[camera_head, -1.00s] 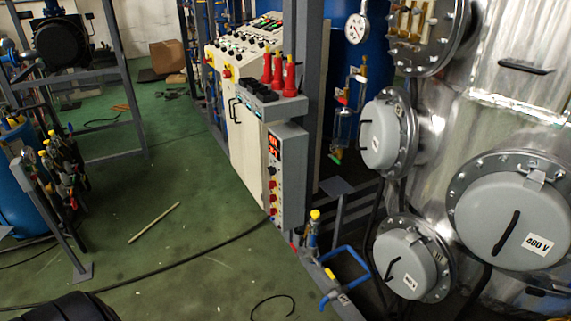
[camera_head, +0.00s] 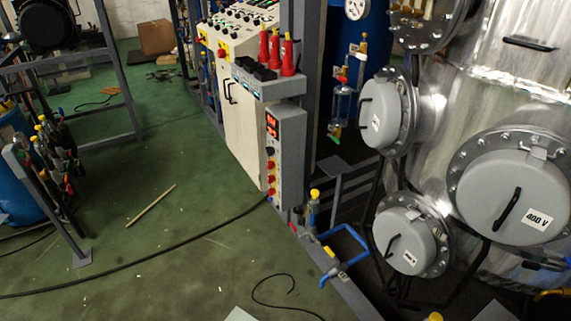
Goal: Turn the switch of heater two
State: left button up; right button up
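A narrow grey control box (camera_head: 288,160) with a red lit display (camera_head: 272,125) stands near the middle. A column of small black and red knobs runs down its left-hand face (camera_head: 271,170); which one belongs to heater two I cannot tell. Behind it is a pale cabinet (camera_head: 245,130) with a sloped panel of buttons and switches (camera_head: 240,22). Round grey heater covers are bolted to the steel vessel: a large one marked 400 V (camera_head: 490,195), a lower one (camera_head: 405,245) and an upper one (camera_head: 378,115). Neither of my grippers is in view.
Three red-handled parts (camera_head: 275,52) stand on a grey shelf above the box. A blue bent pipe (camera_head: 350,250) and a low steel beam lie at its foot. A black cable crosses the green floor (camera_head: 130,240), along with a loose stick (camera_head: 150,205). The floor at left centre is mostly open.

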aim_at(270, 177)
jog(key=i+j, duration=0.4)
jog(key=i+j+z, duration=0.1)
jog(key=i+j, duration=0.3)
jog(key=j, duration=0.2)
